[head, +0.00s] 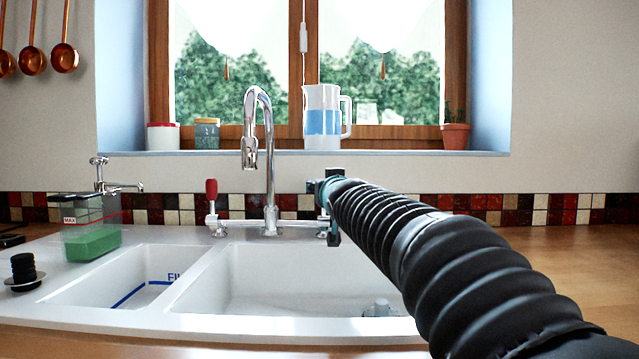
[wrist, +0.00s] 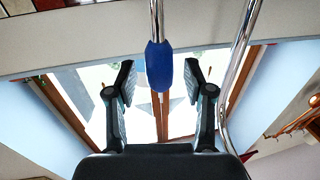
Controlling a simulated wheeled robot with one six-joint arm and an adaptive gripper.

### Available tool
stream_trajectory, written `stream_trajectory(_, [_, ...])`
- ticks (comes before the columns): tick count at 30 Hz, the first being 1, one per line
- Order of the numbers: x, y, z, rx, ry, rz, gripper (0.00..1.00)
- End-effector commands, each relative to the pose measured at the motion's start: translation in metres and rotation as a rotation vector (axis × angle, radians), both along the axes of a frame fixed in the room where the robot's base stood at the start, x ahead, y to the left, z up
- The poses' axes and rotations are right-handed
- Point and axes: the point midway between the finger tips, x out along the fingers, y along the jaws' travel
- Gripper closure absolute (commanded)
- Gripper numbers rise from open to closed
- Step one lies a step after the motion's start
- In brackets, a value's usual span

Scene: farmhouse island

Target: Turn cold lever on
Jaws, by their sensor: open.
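The cold lever shows in the wrist view as a blue grip (wrist: 159,68) on a thin chrome stem. My gripper (wrist: 160,84) is open, with one finger on each side of the blue grip in the picture and a gap on both sides. I cannot tell how deep the grip sits between the fingers. In the head view my gripper (head: 327,200) is at the right side of the tap and hides the blue grip. The chrome tap (head: 268,165) stands upright behind the sink, and its pipe shows at the right in the wrist view (wrist: 237,90).
A red-gripped lever (head: 211,190) stands upright left of the tap. The white double sink (head: 190,318) lies in front. A soap container (head: 90,235) and a black plug (head: 24,270) are at left. A jug (head: 322,120) and a potted plant (head: 455,135) stand on the windowsill.

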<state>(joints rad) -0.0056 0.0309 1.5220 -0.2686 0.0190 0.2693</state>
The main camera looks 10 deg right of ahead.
Motion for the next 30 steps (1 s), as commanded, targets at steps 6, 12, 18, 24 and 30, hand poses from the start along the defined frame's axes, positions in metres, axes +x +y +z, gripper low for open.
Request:
stream_trajectory(6, [0.013, 0.000, 0.000, -0.001, 0.000, 0.000, 0.47])
stream_trajectory(12, [0.014, 0.000, 0.000, -0.001, 0.000, 0.000, 0.47])
stream_trajectory(18, [0.014, 0.000, 0.000, -0.001, 0.000, 0.000, 0.75])
stream_trajectory(24, [0.014, 0.000, 0.000, -0.001, 0.000, 0.000, 1.00])
stream_trajectory(30, [0.019, -0.006, -0.001, -0.002, -0.010, -0.008, 1.00])
